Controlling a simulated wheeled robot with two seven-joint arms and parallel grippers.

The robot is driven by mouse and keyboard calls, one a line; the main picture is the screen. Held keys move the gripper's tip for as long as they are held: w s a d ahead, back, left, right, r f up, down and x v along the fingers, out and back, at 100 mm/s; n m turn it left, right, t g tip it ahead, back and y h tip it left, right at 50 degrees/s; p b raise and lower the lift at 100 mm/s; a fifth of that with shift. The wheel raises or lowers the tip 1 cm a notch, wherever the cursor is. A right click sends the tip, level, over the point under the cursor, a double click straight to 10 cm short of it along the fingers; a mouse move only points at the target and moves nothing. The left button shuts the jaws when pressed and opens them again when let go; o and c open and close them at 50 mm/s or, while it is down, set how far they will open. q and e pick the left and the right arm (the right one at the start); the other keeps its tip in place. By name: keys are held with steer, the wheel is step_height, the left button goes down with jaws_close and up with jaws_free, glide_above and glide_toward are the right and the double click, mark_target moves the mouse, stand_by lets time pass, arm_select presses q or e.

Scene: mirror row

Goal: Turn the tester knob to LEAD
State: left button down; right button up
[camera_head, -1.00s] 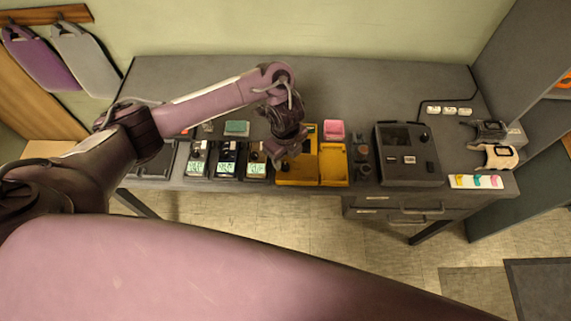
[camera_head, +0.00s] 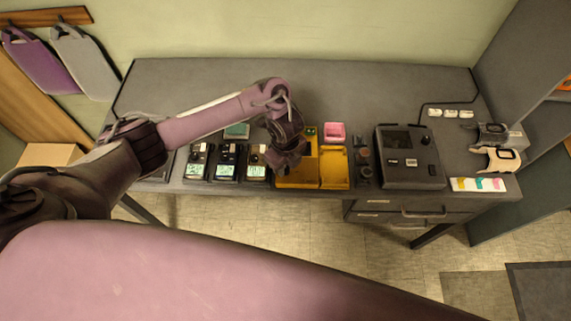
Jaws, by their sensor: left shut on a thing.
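A yellow unit (camera_head: 297,182) with a small green part at its top stands near the table's front edge, beside a yellow tray-like part (camera_head: 334,168). I take the unit for the tester, but no label can be read. My left gripper (camera_head: 283,168) reaches down over the unit's left side. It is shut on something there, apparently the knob. The hand hides the knob, its pointer and any LEAD mark. My right gripper is not in view.
Several black devices with lit displays (camera_head: 227,170) stand close left of the hand. A pink box (camera_head: 334,131) is behind the yellow tray-like part. A dark console (camera_head: 409,175) with a screen and knob stands to the right. The back of the table (camera_head: 370,85) is clear.

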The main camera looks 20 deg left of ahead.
arm_select(q)
steer(key=shift+m, duration=0.3)
steer(key=m+b, duration=0.2)
steer(key=m, duration=0.1)
steer(key=shift+f+b, duration=0.1)
steer(key=shift+b, duration=0.2)
steer(key=m+b, duration=0.1)
steer(key=m, duration=0.3)
steer(key=shift+b, duration=0.4)
steer(key=m+b, duration=0.2)
steer(key=m, duration=0.3)
steer(key=shift+m, duration=0.3)
steer(key=m+b, duration=0.2)
steer(key=m, duration=0.2)
steer(key=shift+m, duration=0.3)
steer(key=c, duration=1.2)
jaws_free()
